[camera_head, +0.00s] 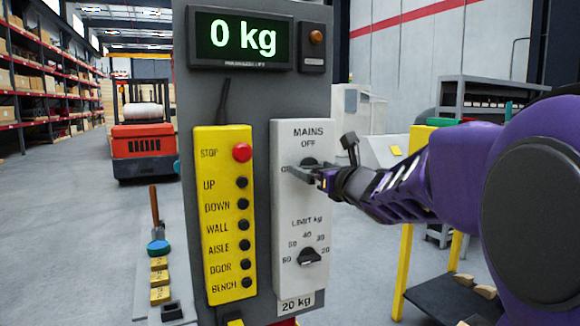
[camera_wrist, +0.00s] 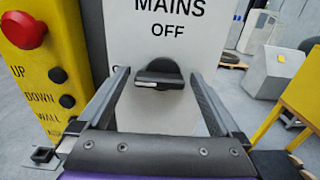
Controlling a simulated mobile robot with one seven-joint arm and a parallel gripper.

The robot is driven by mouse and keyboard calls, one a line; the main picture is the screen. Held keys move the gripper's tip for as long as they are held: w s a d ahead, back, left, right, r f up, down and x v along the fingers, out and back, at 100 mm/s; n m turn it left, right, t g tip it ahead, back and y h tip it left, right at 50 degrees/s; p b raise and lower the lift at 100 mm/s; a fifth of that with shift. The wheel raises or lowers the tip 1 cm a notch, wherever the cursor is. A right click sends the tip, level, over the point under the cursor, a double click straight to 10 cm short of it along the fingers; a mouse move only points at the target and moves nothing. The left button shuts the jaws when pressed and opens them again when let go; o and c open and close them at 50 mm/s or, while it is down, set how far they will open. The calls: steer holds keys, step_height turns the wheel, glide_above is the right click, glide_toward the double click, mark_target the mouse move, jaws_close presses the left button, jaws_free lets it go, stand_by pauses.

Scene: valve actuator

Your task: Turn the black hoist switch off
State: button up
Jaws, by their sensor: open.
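The black mains switch (camera_head: 309,162) is a round knob with a raised bar, on the white panel (camera_head: 290,220) under the words MAINS OFF. In the wrist view the black switch (camera_wrist: 160,74) is ahead, its bar roughly level and a pale mark toward the bar's left end, not up at OFF. A label left of the knob is partly hidden by a finger. My gripper (camera_head: 306,174) is open in front of the switch. In the wrist view the fingers of my gripper (camera_wrist: 158,84) stand on either side of the knob, apart from it; nothing is held.
A second black knob (camera_head: 309,257), marked LIMIT kg, sits lower on the panel. The yellow control box (camera_head: 230,215) with a red STOP button (camera_head: 242,152) and several black buttons stands close on the left. A display (camera_head: 241,39) above reads 0 kg.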

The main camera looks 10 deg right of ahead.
steer(key=c, duration=1.3)
steer(key=shift+m, duration=0.4)
steer(key=m+b, duration=0.1)
steer(key=m, duration=0.1)
steer(key=shift+d+r+m, duration=0.1)
steer(key=shift+m, duration=0.3)
steer(key=m, duration=0.4)
steer(key=shift+r+m, duration=0.1)
steer(key=shift+m, duration=0.2)
steer(key=m+p, duration=0.1)
steer(key=m, duration=0.3)
steer(key=shift+d+m, duration=0.15)
steer(key=shift+m, duration=0.15)
steer(key=shift+w+d+m+p, duration=0.1)
steer(key=shift+m+p, duration=0.5)
steer(key=shift+m, duration=1.6)
